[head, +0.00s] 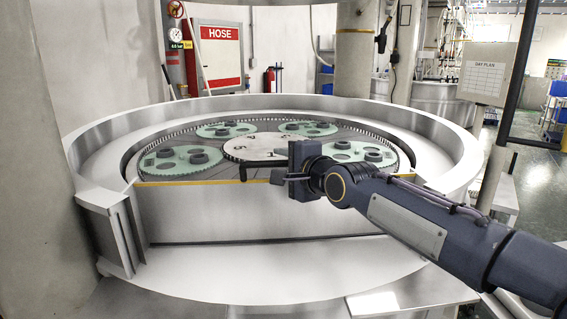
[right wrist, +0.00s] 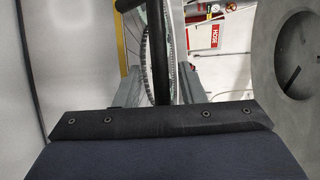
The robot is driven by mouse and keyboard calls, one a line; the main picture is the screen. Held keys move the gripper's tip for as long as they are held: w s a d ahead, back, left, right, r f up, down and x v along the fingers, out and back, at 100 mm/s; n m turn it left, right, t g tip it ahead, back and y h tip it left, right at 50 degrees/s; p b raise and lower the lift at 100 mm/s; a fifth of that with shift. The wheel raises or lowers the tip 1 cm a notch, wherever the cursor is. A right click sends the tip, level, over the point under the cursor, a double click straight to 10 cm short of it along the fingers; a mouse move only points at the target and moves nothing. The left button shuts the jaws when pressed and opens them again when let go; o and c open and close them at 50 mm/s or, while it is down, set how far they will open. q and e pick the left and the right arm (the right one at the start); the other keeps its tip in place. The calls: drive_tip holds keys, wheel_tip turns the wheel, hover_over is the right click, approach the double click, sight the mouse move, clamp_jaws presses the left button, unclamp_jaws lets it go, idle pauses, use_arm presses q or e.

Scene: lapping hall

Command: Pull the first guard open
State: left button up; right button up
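The first guard (head: 215,213) is a pale curved panel with a yellow strip on its top edge. It stands across the front of the round lapping machine. A black bar handle (head: 243,171) sits by its top edge. My right gripper (head: 262,176) is at this handle, reaching in from the right. In the right wrist view the dark bar (right wrist: 160,55) runs between my two grey fingers, with gaps showing on both sides. The fingers are apart; I cannot tell whether either touches the bar. The guard's yellow strip (right wrist: 120,40) shows on the left there. My left gripper is out of view.
Behind the guard lies the toothed table with several green carrier discs (head: 183,159) and a pale centre plate (head: 250,147). A wide metal rim (head: 440,150) surrounds it. A concrete column (head: 35,160) stands close on the left. A DAY PLAN board (head: 487,70) is at the right.

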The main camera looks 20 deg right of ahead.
clamp_jaws()
idle(0.3)
